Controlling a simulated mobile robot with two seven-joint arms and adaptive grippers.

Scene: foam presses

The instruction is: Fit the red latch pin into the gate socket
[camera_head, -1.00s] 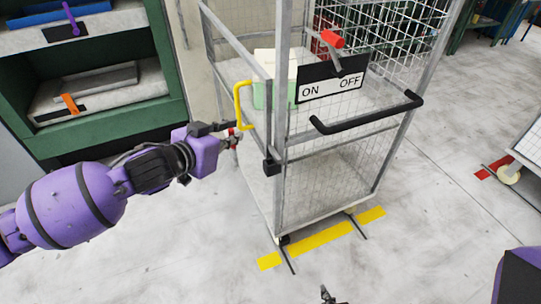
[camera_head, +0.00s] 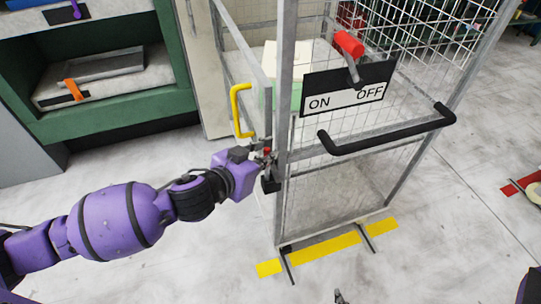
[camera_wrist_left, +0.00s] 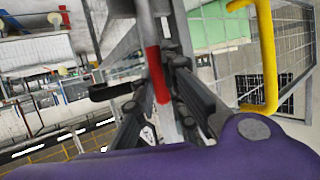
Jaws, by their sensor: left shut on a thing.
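The red latch pin (camera_head: 267,151) shows as a small red tip at the cage's near post. In the left wrist view it is a red bar (camera_wrist_left: 155,75) between the fingers. My left gripper (camera_head: 267,160) is shut on it, close beside the post; the wrist view also shows the gripper (camera_wrist_left: 160,105). A black block on the post (camera_head: 271,184), possibly the gate socket, sits just below the gripper. I cannot tell whether the pin touches or enters a socket. A small dark tip (camera_head: 339,296) at the bottom edge seems to be my right gripper.
A yellow handle (camera_head: 237,110) is on the cage gate, left of the post. The wire cage (camera_head: 340,190) carries an ON/OFF sign (camera_head: 347,90), a red-ended lever (camera_head: 348,44) and a black push bar (camera_head: 385,132). Green shelving (camera_head: 110,125) stands left. Floor in front is clear.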

